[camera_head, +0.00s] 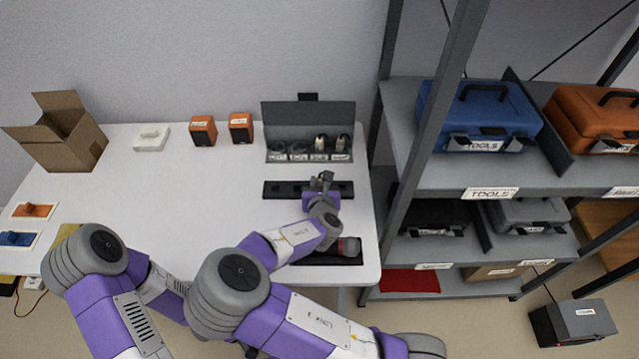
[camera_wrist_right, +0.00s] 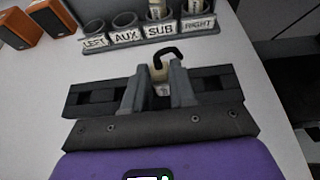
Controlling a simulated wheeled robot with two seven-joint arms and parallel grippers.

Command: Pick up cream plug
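The cream plug (camera_wrist_right: 160,73), with a black cable loop on top, stands between the two fingers of my right gripper (camera_wrist_right: 160,83) in the right wrist view. The fingers are close on both sides of it and look shut on it; its lower part is hidden. In the head view my right gripper (camera_head: 324,182) is over the black strip (camera_head: 275,190) on the table, in front of the socket box (camera_head: 310,118). The plug is too small to make out there. My left gripper is not visible; only my left arm shows at lower left.
The box has sockets labelled LEFT, AUX, SUB and RIGHT; SUB and RIGHT hold cream plugs (camera_head: 320,142). Two orange speakers (camera_head: 202,131), a white item (camera_head: 151,138) and a cardboard box (camera_head: 62,135) stand left. A metal shelf (camera_head: 395,150) borders the table's right. The table's left middle is free.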

